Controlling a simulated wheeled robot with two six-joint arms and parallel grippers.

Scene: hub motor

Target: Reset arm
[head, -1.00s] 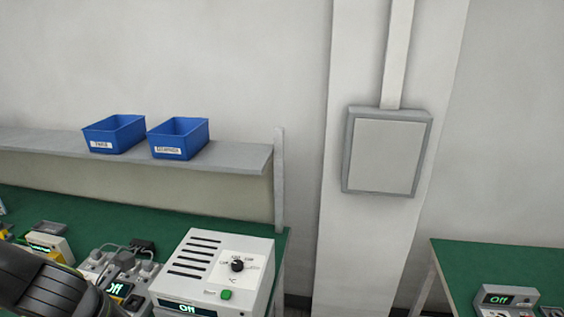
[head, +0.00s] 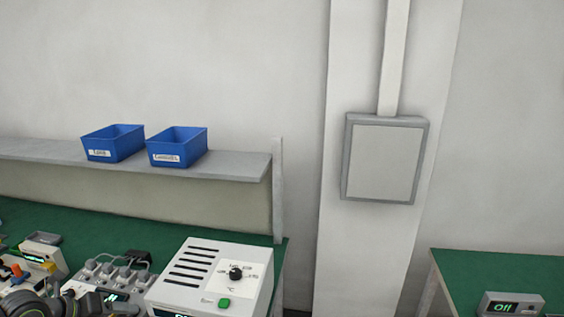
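No other gripper is in view. I see nothing held.
A white box with a dial and green button (head: 212,281) stands on the green bench (head: 190,228). A grey multi-knob device (head: 110,275) and a small display unit (head: 42,258) stand to its left. Two blue bins (head: 178,147) sit on the shelf (head: 232,165). Another bench (head: 490,265) is at right.

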